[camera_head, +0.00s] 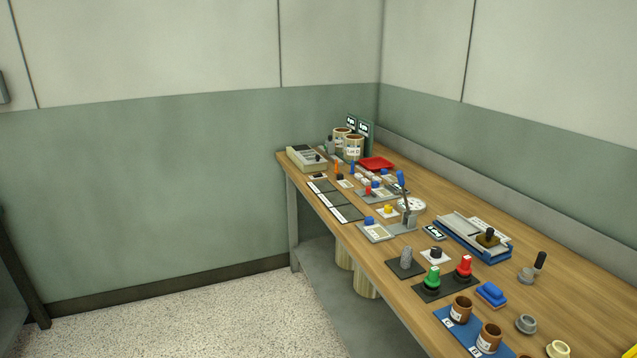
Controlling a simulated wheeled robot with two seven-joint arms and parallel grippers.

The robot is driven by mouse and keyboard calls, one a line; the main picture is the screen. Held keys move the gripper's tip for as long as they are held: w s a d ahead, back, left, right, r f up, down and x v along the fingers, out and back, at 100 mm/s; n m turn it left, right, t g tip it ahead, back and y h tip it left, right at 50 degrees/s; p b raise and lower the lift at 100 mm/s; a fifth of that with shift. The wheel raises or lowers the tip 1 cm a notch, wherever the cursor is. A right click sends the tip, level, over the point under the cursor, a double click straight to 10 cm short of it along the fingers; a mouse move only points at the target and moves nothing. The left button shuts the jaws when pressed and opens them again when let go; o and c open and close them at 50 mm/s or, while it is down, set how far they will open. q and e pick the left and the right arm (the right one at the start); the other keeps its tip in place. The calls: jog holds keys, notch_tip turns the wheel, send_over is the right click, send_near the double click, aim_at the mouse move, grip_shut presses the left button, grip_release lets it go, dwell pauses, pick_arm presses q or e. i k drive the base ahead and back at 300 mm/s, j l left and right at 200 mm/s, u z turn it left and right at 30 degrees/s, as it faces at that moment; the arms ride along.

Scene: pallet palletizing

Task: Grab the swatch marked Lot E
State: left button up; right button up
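I cannot pick out a swatch marked Lot E; most labels are too small to read. Three dark flat squares (335,199) lie along the left edge of the wooden table (440,205) and could be swatches, but no marking on them is legible. A tan can (354,148) with a white label that seems to start with "Lot" stands at the far end, with another similar can (341,137) behind it. Neither of my grippers shows in the head view.
A red tray (376,163) and a beige box (306,158) sit at the far end. Speckled floor (240,315) left of the table is clear.

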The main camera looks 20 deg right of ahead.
aim_at(390, 178)
jog(key=i+j+z, duration=0.15)
jog(key=i+z, duration=0.35)
jog(key=i+j+z, duration=0.45)
jog(key=i, duration=0.2)
jog(key=i+j+z, duration=0.85)
jog(key=j+z, duration=0.15)
jog(key=j, duration=0.2)
